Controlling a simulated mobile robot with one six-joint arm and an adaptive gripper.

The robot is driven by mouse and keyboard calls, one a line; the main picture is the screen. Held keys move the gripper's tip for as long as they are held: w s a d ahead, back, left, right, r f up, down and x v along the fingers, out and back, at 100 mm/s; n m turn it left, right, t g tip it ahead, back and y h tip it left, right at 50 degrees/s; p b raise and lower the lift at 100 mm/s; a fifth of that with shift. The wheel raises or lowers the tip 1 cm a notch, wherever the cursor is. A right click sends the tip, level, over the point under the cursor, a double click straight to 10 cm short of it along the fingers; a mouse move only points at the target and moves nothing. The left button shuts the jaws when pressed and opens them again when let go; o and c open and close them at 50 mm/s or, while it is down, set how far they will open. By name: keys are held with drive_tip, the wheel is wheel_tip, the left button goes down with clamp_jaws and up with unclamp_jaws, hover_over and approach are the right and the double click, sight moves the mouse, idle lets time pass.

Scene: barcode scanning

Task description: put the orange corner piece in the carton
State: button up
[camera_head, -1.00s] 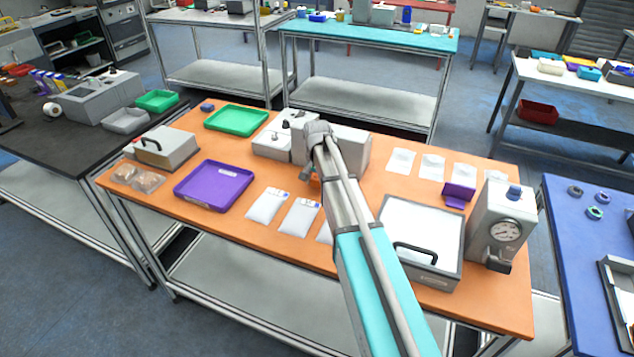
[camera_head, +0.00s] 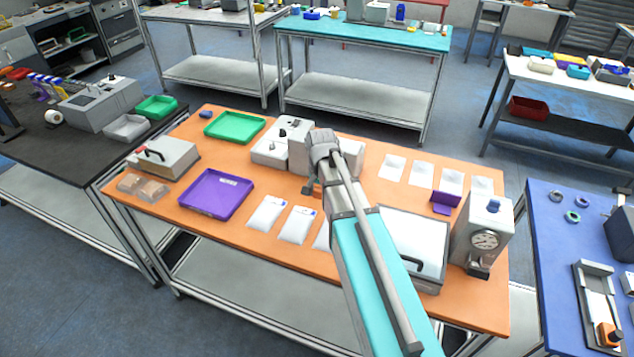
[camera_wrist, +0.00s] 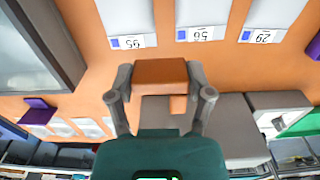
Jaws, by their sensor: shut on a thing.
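My gripper (camera_wrist: 161,88) is shut on the orange corner piece (camera_wrist: 160,72), which sits between its two fingers in the wrist view. The piece is brownish orange and looks angular, with a short part reaching down at its right. In the head view my arm hides most of the gripper, and a small bit of orange shows beside its end, above the orange bench (camera_head: 350,205). I cannot make out a carton in either view.
Labelled white bags (camera_head: 296,225) lie near the front edge. A purple tray (camera_head: 215,194), a green tray (camera_head: 234,126), a grey lidded box (camera_head: 412,247) and a gauge unit (camera_head: 484,235) stand on the bench. A blue table (camera_head: 560,250) is at right.

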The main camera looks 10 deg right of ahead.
drive_tip(key=shift+s+r+p, duration=0.2)
drive_tip(key=shift+s+r, duration=0.15)
drive_tip(key=shift+s, duration=0.35)
drive_tip(key=shift+s+r+p, duration=0.2)
drive_tip(key=shift+s+r, duration=0.1)
drive_tip(key=shift+s, duration=0.4)
wheel_tip(320, 180, down, 2)
drive_tip(key=shift+f+b, duration=0.2)
drive_tip(key=shift+b, duration=1)
drive_tip(key=shift+s, duration=0.1)
